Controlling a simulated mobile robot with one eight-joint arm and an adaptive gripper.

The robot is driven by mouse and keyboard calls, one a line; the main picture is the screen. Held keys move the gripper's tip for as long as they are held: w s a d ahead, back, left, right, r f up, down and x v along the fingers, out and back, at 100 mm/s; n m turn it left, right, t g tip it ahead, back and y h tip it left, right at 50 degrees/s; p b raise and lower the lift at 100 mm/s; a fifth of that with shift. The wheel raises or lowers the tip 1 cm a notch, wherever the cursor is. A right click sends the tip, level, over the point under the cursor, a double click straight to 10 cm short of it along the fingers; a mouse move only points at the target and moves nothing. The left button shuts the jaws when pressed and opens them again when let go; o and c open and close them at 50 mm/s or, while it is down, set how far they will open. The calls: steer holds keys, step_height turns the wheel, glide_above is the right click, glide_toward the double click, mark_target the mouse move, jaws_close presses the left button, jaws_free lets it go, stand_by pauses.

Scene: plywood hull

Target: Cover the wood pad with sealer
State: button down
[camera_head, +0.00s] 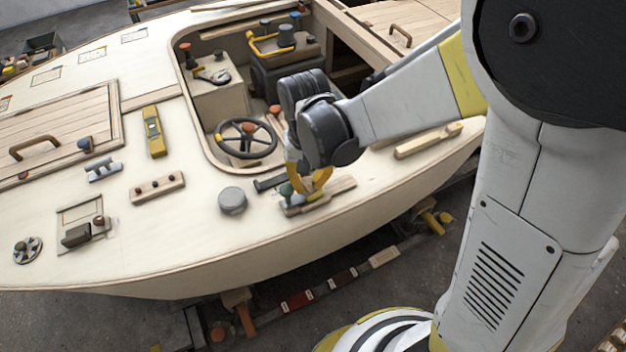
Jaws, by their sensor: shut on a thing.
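A flat wooden pad (338,189) lies on the cream deck near the hull's front edge, partly hidden by my gripper. My gripper (304,194), with yellow fingers, points down right over this pad. It is shut on a small tool, mostly hidden by the fingers; a dark handle-like piece (267,183) sticks out to the left. Whether the tool touches the pad is hard to tell. A grey round lidded tin (232,200) stands on the deck left of the pad. I see no label on it, and no clear sealer coat on the pad.
The cockpit opening with a steering wheel (246,138) lies behind my gripper. A wooden strip with dark knobs (157,187), a yellow level (154,132) and a dark block (76,235) sit on the left deck. A wooden rail (422,143) is at right. The hull edge drops off in front.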

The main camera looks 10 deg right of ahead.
steer(key=shift+s+a, duration=0.1)
steer(key=shift+a, duration=0.15)
steer(key=shift+w+d+b, duration=0.1)
steer(key=shift+w+d, duration=0.6)
steer(key=shift+d, duration=1.45)
steer(key=shift+w+d+b, duration=0.15)
steer(key=shift+w+d, duration=0.6)
steer(key=shift+d, duration=1.45)
steer(key=shift+w+d+b, duration=0.1)
steer(key=shift+w+d, duration=0.6)
steer(key=shift+d, duration=1.45)
steer(key=shift+r, duration=0.1)
step_height(320, 180, up, 6)
steer(key=p, duration=0.4)
steer(key=shift+p, duration=0.35)
step_height(320, 180, up, 3)
steer(key=shift+f+p, duration=0.1)
steer(key=shift+p, duration=1)
